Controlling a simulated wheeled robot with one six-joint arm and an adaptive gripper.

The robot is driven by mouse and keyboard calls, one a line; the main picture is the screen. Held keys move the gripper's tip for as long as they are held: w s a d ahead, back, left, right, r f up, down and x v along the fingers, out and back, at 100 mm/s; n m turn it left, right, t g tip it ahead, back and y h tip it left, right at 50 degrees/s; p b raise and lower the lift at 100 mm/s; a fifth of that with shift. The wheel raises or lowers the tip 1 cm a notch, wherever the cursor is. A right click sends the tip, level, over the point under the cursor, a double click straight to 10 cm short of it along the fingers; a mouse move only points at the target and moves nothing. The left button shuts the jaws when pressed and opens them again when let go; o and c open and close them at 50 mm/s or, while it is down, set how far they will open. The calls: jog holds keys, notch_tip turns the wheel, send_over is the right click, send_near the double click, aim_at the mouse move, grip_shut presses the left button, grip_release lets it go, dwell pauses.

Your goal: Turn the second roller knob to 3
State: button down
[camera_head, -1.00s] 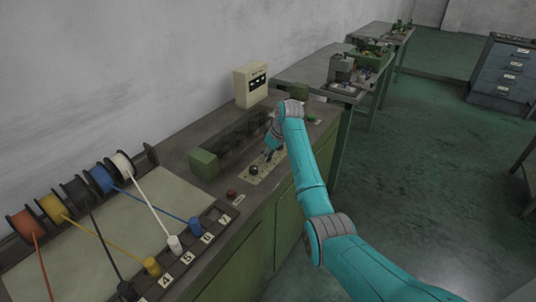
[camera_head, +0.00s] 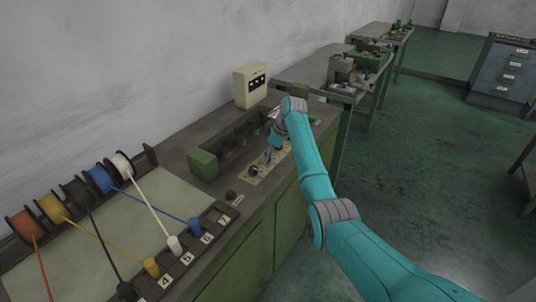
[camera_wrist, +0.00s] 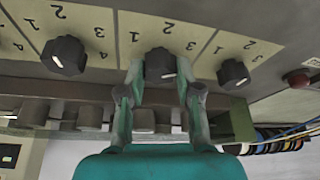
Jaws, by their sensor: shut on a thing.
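Three dark faceted knobs sit in a row on a pale panel (camera_wrist: 110,38) with printed numbers. The middle knob (camera_wrist: 160,66) is between the two fingers of my gripper (camera_wrist: 160,82), which is shut on it. A white mark shows on this knob's lower right face; which number it points to I cannot tell. The left knob (camera_wrist: 63,55) and the right knob (camera_wrist: 233,73) stand free beside the fingers. In the head view my gripper (camera_head: 267,156) reaches down to the panel on the bench, and one dark knob (camera_head: 253,170) shows beside it.
A red button (camera_wrist: 300,78) lies right of the panel in the wrist view. A green block (camera_head: 203,163) and a cream box (camera_head: 250,85) stand on the bench. Wire spools (camera_head: 122,165) with coloured wires are at the left. Open floor lies to the right.

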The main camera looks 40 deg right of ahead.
jog(key=c, duration=0.8)
grip_release()
jog(key=v, duration=1.2)
